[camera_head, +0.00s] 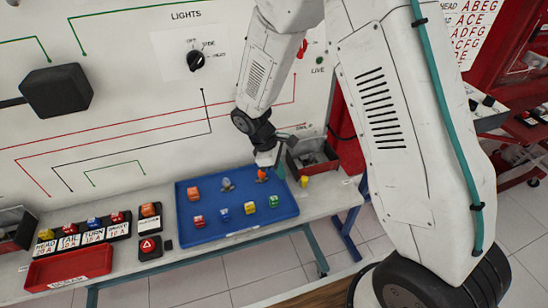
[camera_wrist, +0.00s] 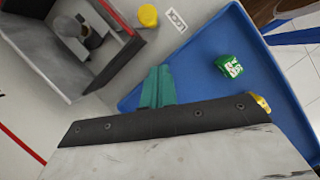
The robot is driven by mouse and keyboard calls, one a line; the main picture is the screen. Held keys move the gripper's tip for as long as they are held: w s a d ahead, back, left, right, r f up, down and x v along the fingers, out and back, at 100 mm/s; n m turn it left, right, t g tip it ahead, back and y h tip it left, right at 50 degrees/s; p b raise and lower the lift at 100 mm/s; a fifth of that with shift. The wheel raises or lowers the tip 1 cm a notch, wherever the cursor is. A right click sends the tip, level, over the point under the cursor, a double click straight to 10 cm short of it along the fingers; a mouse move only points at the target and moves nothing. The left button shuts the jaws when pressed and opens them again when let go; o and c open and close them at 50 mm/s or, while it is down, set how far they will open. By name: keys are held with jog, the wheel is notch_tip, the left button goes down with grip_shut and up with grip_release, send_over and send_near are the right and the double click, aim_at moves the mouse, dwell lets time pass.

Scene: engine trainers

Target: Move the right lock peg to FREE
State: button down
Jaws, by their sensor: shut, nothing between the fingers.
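A yellow peg (camera_head: 304,181) stands on the grey bench just right of the blue tray; I take it to be the right lock peg. In the wrist view the yellow peg (camera_wrist: 148,16) is at the top, beside a small white label (camera_wrist: 175,20) that seems to read LOCK. My gripper (camera_head: 276,166) is over the tray's back right corner, left of the peg and apart from it. In the wrist view its teal fingertip (camera_wrist: 157,86) points toward the peg. The gripper is shut and empty. No FREE marking is legible.
A grey open box (camera_head: 312,156) stands behind the peg; the wrist view shows a dark knob (camera_wrist: 91,35) inside. The blue tray (camera_head: 240,232) holds several coloured fuses, including a green one (camera_wrist: 229,65). A red tray (camera_head: 68,268) lies at left. The wall panel rises behind.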

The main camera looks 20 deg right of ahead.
jog(key=shift+s+d+f, duration=0.15)
jog(key=shift+s+d, duration=0.4)
jog(key=shift+d, duration=0.4)
jog(key=shift+s+d+f, duration=0.15)
jog(key=shift+s+d, duration=0.4)
jog(key=shift+d, duration=0.35)
